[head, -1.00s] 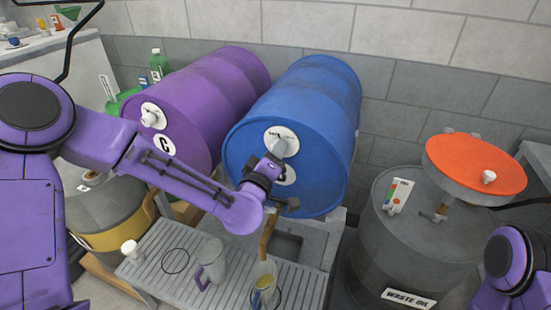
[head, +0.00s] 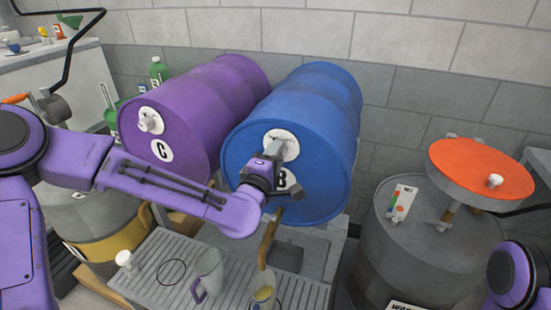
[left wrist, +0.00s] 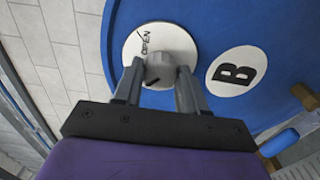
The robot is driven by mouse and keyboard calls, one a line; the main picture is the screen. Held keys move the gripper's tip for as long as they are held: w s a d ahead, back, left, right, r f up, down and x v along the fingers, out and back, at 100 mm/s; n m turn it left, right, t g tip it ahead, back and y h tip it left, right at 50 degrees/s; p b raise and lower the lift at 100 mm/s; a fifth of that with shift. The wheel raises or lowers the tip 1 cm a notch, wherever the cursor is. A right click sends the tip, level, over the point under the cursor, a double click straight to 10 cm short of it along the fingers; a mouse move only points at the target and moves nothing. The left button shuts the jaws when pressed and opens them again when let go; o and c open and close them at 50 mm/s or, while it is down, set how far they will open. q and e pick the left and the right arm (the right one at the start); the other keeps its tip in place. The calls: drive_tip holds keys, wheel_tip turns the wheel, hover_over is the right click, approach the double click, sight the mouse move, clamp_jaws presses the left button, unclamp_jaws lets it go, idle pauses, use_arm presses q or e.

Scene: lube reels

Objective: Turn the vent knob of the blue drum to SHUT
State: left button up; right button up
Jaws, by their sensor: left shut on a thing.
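The blue drum (head: 320,105) lies on its side, its front face toward me. In the left wrist view, the grey vent knob (left wrist: 160,66) sits on a round white plate (left wrist: 185,42) that reads OPEN at upper left. A dark mark shows on the knob's lower left side. I see no SHUT word; part of the plate is hidden. My left gripper (head: 272,152) is at the plate, its fingers on both sides of the knob and shut on it. In the head view the gripper mostly hides the knob. My right gripper is out of view.
A round B label (left wrist: 236,71) is beside the plate. The purple drum (head: 195,105) lies to the left. Below are a slatted tray (head: 165,293), a grey jug (head: 208,268) and a wooden handle (head: 268,243). A waste oil drum with an orange funnel (head: 480,168) stands right.

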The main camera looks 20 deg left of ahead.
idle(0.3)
use_arm(q)
drive_tip(key=o, duration=1.1)
drive_tip(key=shift+c, duration=0.2)
drive_tip(key=s+p, duration=1)
drive_tip(key=p, duration=0.2)
drive_tip(key=shift+s+a, duration=0.2)
drive_tip(key=shift+s, duration=0.1)
